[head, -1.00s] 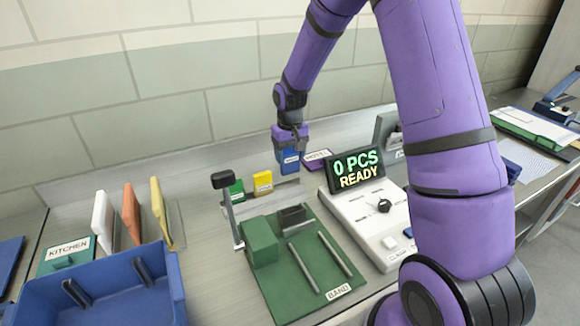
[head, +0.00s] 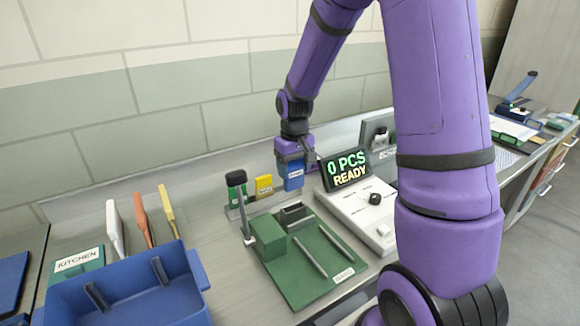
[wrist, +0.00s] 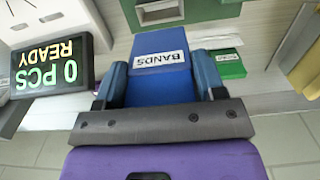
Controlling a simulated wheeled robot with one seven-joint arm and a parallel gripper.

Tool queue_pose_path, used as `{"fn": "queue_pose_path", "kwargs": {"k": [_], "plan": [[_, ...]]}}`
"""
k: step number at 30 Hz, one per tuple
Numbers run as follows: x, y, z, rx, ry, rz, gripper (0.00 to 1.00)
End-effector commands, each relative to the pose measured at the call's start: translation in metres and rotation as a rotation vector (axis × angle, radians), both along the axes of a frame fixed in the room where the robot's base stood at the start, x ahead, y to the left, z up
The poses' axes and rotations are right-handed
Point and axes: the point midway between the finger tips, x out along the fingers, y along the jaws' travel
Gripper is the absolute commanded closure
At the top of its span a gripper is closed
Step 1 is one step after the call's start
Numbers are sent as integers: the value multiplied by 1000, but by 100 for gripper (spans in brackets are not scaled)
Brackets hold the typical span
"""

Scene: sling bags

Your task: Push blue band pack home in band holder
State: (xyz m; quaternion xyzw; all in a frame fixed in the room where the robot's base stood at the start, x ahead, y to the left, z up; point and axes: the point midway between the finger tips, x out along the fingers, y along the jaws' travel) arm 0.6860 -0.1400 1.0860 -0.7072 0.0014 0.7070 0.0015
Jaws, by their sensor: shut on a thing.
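My gripper (head: 293,163) is shut on the blue band pack (head: 294,179). The pack is upright, beside the right end of the rack, behind the green fixture; whether it touches anything below is unclear. In the wrist view the pack (wrist: 158,50), labelled BANDS, sits between both fingers. The green fixture (head: 290,283), labelled BAND, carries a dark slotted block (head: 293,213), which I take for the band holder. The pack is apart from this block. The inside of the slot is not clear.
A green pack (head: 237,190) and a yellow pack (head: 264,185) stand in the back rack, left of my gripper. The display (head: 347,168) reading 0 PCS READY is close on the right. A blue bin (head: 130,295) is front left.

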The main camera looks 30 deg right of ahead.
Motion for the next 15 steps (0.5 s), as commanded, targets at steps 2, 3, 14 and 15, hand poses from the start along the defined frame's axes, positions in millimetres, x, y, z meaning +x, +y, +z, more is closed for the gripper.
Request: {"fn": "queue_pose_path", "kwargs": {"k": [2, 3, 14, 15], "plan": [[0, 0, 0, 0, 0, 0, 61], [0, 0, 0, 0, 0, 0, 61], [0, 0, -17, 0, 3, 0, 61], [0, 0, -21, 0, 2, 0, 61]]}}
